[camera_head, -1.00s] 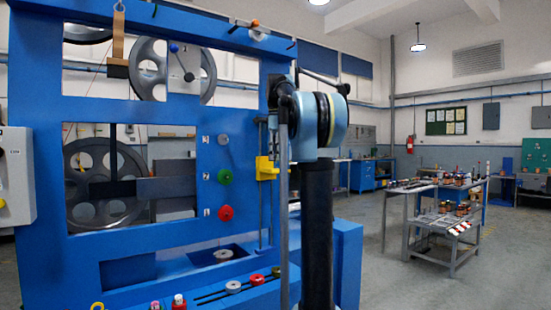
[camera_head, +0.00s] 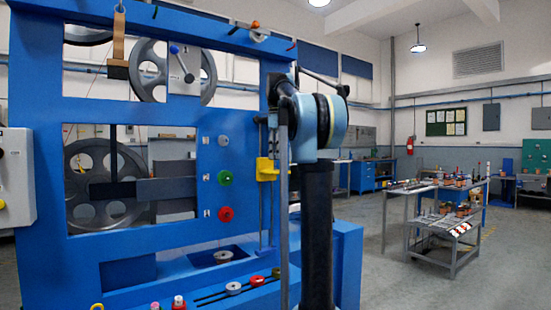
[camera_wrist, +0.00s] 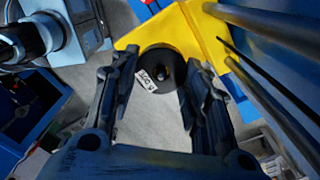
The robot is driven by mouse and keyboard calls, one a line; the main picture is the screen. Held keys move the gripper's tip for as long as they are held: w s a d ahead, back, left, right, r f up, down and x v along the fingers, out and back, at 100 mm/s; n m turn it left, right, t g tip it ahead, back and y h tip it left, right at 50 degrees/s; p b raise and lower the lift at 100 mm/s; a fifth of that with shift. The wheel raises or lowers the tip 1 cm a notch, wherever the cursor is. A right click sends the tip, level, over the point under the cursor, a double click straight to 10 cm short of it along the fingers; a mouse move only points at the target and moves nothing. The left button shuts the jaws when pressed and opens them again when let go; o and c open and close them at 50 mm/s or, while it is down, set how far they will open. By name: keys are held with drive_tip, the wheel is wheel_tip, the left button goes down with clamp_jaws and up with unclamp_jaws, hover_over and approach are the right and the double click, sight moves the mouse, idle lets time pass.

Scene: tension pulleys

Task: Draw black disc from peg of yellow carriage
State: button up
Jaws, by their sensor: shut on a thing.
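The black disc (camera_wrist: 157,69), with a small white label on its face, sits between my gripper's (camera_wrist: 160,74) two dark fingers in the wrist view. The fingers are shut on its sides. The disc lies against the yellow carriage (camera_wrist: 203,42); whether it is still on the peg I cannot tell. In the head view the yellow carriage (camera_head: 266,169) is on the right post of the blue frame. My gripper and the disc are hidden behind my arm there.
The blue frame (camera_head: 60,160) carries green (camera_head: 225,177) and red (camera_head: 225,214) knobs left of the carriage. Dark rods (camera_wrist: 265,30) run close to the right of my gripper. A grey bench (camera_head: 440,243) stands farther right, with open floor before it.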

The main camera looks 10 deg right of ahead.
drive_tip(key=shift+r, duration=1.3)
drive_tip(key=shift+r, duration=0.2)
drive_tip(key=shift+r, duration=0.7)
drive_tip(key=shift+r, duration=2)
drive_tip(key=shift+d, duration=0.1)
